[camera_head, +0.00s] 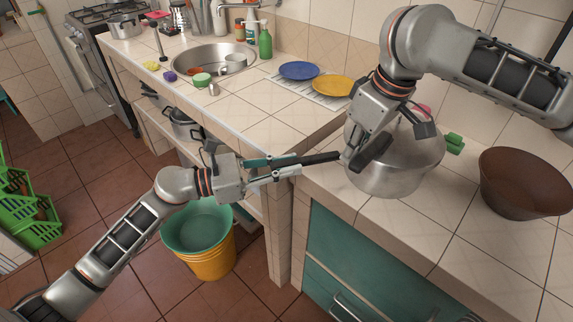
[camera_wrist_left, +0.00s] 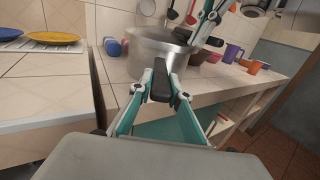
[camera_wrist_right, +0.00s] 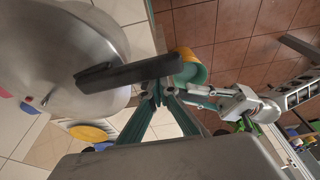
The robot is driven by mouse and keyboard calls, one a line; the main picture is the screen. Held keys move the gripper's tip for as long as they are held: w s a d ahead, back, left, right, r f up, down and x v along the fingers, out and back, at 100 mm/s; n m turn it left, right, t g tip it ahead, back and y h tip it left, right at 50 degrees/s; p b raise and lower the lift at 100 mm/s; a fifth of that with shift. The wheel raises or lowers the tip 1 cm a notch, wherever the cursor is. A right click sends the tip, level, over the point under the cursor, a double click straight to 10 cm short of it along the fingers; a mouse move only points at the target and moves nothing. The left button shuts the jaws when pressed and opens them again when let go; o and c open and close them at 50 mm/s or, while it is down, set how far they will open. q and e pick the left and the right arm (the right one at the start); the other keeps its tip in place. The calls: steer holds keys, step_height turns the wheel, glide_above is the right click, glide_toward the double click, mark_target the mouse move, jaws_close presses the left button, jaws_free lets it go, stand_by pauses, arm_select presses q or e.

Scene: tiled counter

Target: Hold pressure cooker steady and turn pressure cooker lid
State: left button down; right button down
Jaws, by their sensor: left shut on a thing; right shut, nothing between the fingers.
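The silver pressure cooker (camera_head: 385,180) stands on the tiled counter with its domed lid (camera_wrist_right: 60,50) on top. A long black handle (camera_head: 322,158) sticks out to the left. My left gripper (camera_head: 292,166) is shut on this handle; in the left wrist view the handle's dark end (camera_wrist_left: 160,82) sits between the fingers. My right gripper (camera_head: 354,154) is shut with nothing between its fingers, beside the dark handle near the lid's edge. In the right wrist view its fingertips (camera_wrist_right: 160,92) are close to the black handle (camera_wrist_right: 130,72); contact is unclear. My right arm partly hides the lid.
A brown bowl (camera_head: 524,182) stands right of the cooker, and green blocks (camera_head: 454,144) lie behind it. Blue (camera_head: 299,70) and yellow (camera_head: 333,85) plates are at the back left. Below the counter gap stands a yellow bucket (camera_head: 207,264). The front right counter is clear.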

steer(key=shift+s+d, duration=0.25)
stand_by(0.3)
steer(key=shift+s+d+f, duration=0.1)
steer(key=shift+s+d, duration=0.55)
steer(key=shift+d, duration=0.05)
steer(key=shift+w+a, duration=0.1)
steer(key=shift+a, duration=0.05)
steer(key=shift+w+a, duration=0.4)
step_height(320, 180, up, 9)
stand_by(0.8)
